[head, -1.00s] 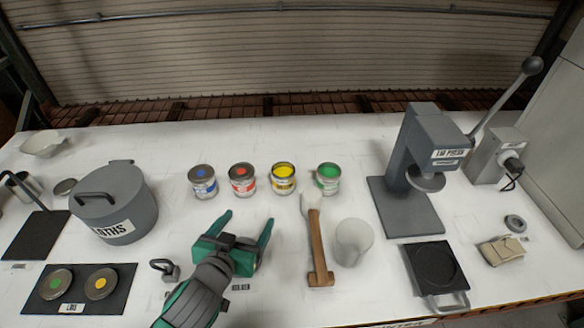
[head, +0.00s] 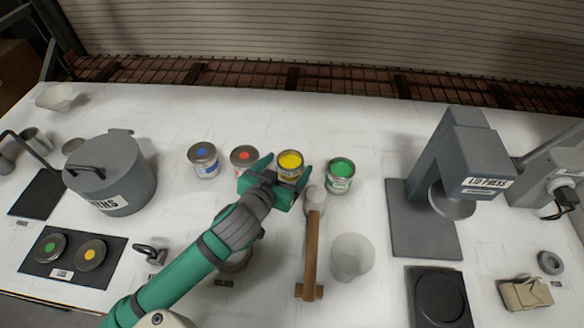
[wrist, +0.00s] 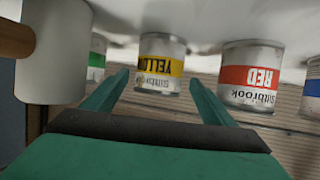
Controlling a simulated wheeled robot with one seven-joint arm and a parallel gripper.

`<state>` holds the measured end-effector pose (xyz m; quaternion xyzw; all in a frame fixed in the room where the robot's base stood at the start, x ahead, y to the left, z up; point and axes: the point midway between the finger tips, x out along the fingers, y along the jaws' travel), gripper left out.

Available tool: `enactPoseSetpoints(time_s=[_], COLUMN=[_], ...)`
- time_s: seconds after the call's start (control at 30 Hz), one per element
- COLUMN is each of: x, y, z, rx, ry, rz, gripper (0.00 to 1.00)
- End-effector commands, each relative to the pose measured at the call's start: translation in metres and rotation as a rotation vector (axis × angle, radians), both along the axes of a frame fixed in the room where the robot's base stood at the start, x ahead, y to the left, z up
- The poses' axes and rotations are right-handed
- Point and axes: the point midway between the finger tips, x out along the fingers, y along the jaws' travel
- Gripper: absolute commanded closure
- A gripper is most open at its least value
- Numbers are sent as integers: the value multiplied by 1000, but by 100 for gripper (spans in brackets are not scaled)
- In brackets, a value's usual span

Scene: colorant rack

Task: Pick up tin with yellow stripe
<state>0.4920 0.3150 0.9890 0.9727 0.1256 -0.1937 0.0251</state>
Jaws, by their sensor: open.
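The tin with the yellow stripe (head: 290,166) stands in the row of tins, a yellow patch on its lid. In the wrist view the yellow-striped tin (wrist: 161,64) appears upside down, beyond and between my fingertips. My gripper (head: 278,172) is open, one finger on each side just short of this tin; I cannot tell whether they touch it. It also shows in the wrist view (wrist: 158,88). The red tin (head: 244,160) is close beside the left finger and partly hidden by it. The green tin (head: 340,176) stands to the right.
The blue tin (head: 204,160) stands at the row's left end. A mallet (head: 313,240) lies just right of my gripper, near a pale cup (head: 352,257). A grey pot (head: 110,187) is left and a lid press (head: 450,185) right. The table behind the tins is clear.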

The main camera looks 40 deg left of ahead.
Motion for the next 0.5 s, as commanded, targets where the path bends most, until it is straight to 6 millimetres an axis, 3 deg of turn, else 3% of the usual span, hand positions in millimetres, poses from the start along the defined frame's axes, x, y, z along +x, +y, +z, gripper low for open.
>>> enactPoseSetpoints(time_s=[0.23,0.5], x=[14,46], y=[1,7], z=[-6,-21], rx=[1,1], ry=[1,1], rz=[-3,-5], gripper=[22,22])
